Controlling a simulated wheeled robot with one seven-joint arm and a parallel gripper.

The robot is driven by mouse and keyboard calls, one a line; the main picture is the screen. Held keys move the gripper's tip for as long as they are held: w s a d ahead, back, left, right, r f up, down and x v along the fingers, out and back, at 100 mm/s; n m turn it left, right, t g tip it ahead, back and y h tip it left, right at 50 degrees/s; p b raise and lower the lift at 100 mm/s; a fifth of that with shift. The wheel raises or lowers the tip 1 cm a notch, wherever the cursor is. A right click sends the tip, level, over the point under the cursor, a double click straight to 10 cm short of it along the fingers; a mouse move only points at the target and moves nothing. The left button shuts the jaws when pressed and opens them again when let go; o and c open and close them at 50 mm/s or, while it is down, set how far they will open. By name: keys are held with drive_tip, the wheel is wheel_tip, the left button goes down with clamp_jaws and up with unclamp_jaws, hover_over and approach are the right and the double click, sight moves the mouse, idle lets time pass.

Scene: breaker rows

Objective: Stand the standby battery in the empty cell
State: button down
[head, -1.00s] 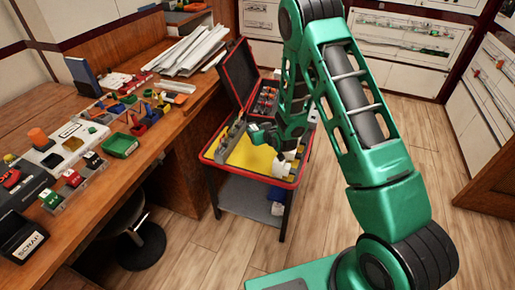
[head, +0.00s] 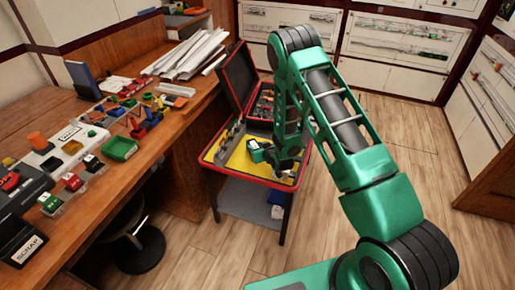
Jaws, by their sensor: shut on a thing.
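My gripper (head: 271,156) is at the end of the green arm, over the yellow-topped cart. It is shut on a small green, dark and white block, which looks like the standby battery (head: 256,151). My wrist and fingers hide part of it, and I cannot tell whether it touches the cart top. Similar small green (head: 50,202), red (head: 73,181) and black (head: 93,163) blocks stand in a clear tray on the wooden bench at left. I cannot make out an empty cell for certain.
The red-rimmed cart (head: 225,170) has an open black case (head: 243,85) at its back. The bench (head: 105,215) carries a black SCRAP box (head: 22,240), a green bin (head: 120,148), small parts and papers. A dark stool (head: 138,245) stands below. The floor right of the cart is clear.

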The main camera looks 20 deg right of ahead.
drive_tip(key=c, duration=1.2)
unclamp_jaws()
drive_tip(key=v, duration=1.2)
drive_tip(key=shift+a+r, duration=0.1)
drive_tip(key=shift+r, duration=0.05)
